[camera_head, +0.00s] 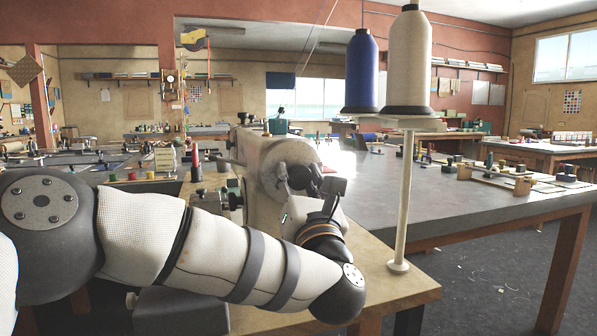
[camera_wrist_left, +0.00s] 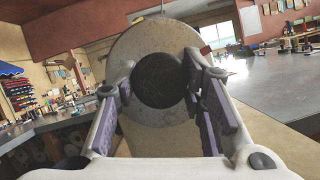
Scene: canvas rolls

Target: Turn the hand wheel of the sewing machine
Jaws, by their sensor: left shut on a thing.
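The sewing machine (camera_head: 256,152) is a pale, worn body on the wooden table at the centre of the head view. Its hand wheel (camera_wrist_left: 137,52) is a pale round disc with a dark round hub (camera_wrist_left: 160,80), seen face-on in the left wrist view; it also shows in the head view (camera_head: 270,163), partly covered by my gripper. My left gripper (camera_wrist_left: 160,88) is shut on the hand wheel, with its purple-grey finger pads on either side of the dark hub. In the head view my left gripper (camera_head: 307,181) is at the wheel. My right gripper is not in view.
A blue thread cone (camera_head: 362,75) and a cream thread cone (camera_head: 408,65) stand on a pale post (camera_head: 404,200) just right of my left wrist. A grey-topped table (camera_head: 420,205) stretches behind to the right. Small spools and tools lie on surrounding benches.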

